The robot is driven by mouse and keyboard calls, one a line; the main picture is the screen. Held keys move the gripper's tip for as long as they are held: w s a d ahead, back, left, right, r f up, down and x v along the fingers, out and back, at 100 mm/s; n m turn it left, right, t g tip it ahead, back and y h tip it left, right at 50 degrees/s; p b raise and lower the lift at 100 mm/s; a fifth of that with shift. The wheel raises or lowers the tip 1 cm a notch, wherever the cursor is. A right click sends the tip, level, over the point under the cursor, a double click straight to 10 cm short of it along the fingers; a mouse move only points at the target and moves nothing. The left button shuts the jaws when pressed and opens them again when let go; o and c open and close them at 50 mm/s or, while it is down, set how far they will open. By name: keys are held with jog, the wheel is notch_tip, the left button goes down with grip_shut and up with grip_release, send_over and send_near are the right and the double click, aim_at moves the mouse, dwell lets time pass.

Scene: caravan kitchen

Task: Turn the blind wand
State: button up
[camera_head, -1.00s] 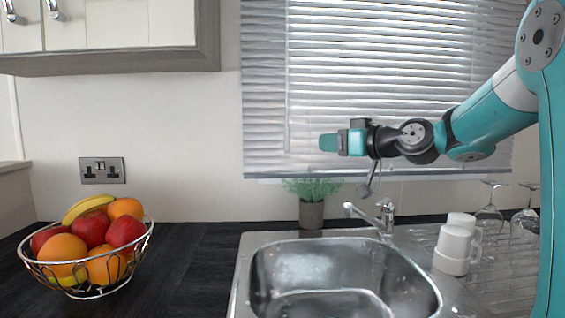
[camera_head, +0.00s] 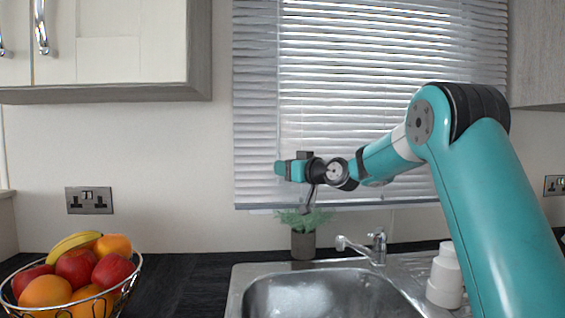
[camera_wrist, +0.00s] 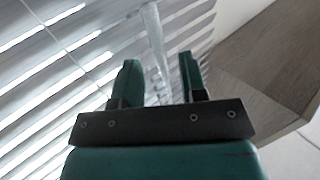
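The blind wand is a thin, clear rod (camera_wrist: 154,35) in the wrist view, hanging in front of the slats. It runs down between the two fingers of my gripper (camera_wrist: 158,64), which stand apart on either side of it with visible gaps. In the head view my gripper (camera_head: 282,168) is at the left part of the window blind (camera_head: 350,60), pointing left. The wand is too faint there to place exactly against the fingers. The blind is down, with light between its slats.
A wall cabinet (camera_head: 130,45) hangs left of the blind. A potted plant (camera_head: 303,243), a tap (camera_head: 375,246) and the sink (camera_head: 240,290) are below my arm. White cups (camera_head: 445,275) stand right of the sink. A fruit bowl (camera_head: 130,285) is at left.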

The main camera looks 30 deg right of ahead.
jog(key=shift+x, duration=0.9)
jog(key=shift+c, duration=0.5)
grip_shut()
